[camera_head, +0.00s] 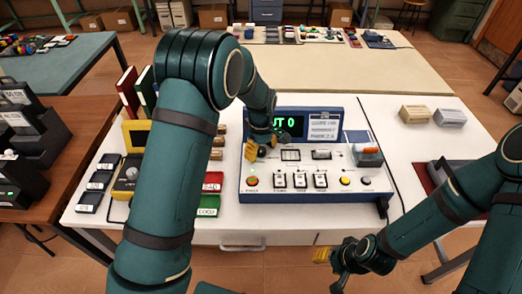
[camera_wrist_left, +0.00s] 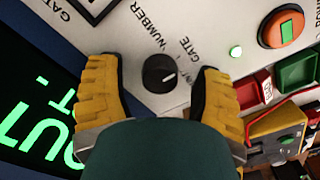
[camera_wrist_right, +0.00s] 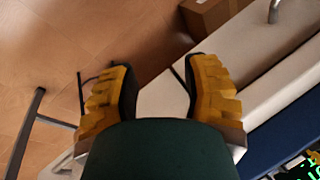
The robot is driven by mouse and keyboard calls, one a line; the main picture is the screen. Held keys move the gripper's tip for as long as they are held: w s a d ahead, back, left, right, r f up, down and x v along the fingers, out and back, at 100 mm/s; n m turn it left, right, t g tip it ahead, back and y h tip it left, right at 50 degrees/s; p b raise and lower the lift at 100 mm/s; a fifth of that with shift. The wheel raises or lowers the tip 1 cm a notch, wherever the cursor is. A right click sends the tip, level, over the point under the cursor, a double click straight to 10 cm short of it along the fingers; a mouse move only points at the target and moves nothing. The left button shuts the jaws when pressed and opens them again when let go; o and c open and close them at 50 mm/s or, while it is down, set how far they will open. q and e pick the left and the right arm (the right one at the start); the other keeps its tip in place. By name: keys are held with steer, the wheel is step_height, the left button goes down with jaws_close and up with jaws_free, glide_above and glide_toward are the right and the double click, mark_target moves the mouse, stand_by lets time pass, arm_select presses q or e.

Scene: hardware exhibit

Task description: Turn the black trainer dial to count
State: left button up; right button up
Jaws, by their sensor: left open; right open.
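My left gripper (camera_wrist_left: 157,86) is open, with one yellow finger on each side of the dial; gaps show between fingers and dial. In the head view my left gripper (camera_head: 262,148) hides most of the dial area. My right gripper (camera_head: 332,262) is open and empty, low in front of the table.
The trainer also carries a red button (camera_head: 252,181), white switches and an orange-topped part (camera_head: 368,155). Red and green blocks (camera_head: 210,194) and black boxes (camera_head: 93,190) lie left of it. Two small boxes (camera_head: 447,117) stand on the right, with bare white tabletop around them.

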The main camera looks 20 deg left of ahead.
arm_select(q)
steer(key=shift+o, duration=0.2)
jaws_close()
steer(key=shift+m, duration=0.3)
steer(key=m, duration=0.3)
steer(key=shift+p, duration=0.4)
steer(key=m, duration=0.5)
steer(key=shift+m, duration=0.3)
steer(key=shift+c, duration=0.2)
jaws_free()
